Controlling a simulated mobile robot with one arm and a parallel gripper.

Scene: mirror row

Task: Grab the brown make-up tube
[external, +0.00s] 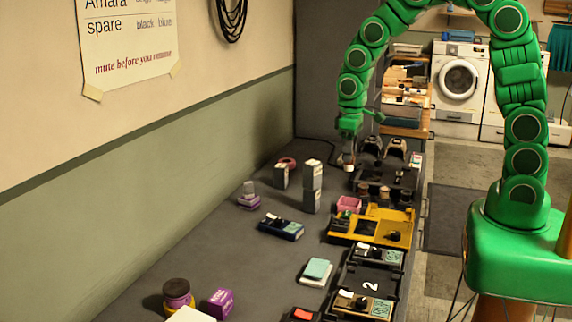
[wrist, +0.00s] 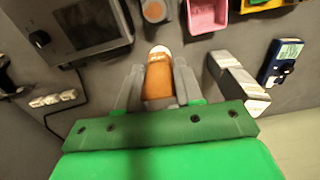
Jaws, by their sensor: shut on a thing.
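The brown make-up tube (wrist: 158,80) is between the two grey fingers of my gripper (wrist: 158,88) in the wrist view. It is brown-orange with a pale, rounded far end. My gripper is shut on it, with one finger on each side. In the external view my gripper (external: 348,154) is at the far end of the dark table, left of a black tray. There the tube is small and mostly hidden; only a pale bit shows under the fingers. I cannot tell whether it touches the table.
Grey boxes (wrist: 236,80) stand close right of my gripper in the wrist view. A pink bin (wrist: 207,14), a blue device (wrist: 283,62) and a black device with a screen (wrist: 85,25) lie around. A yellow tray (external: 372,230) is nearer.

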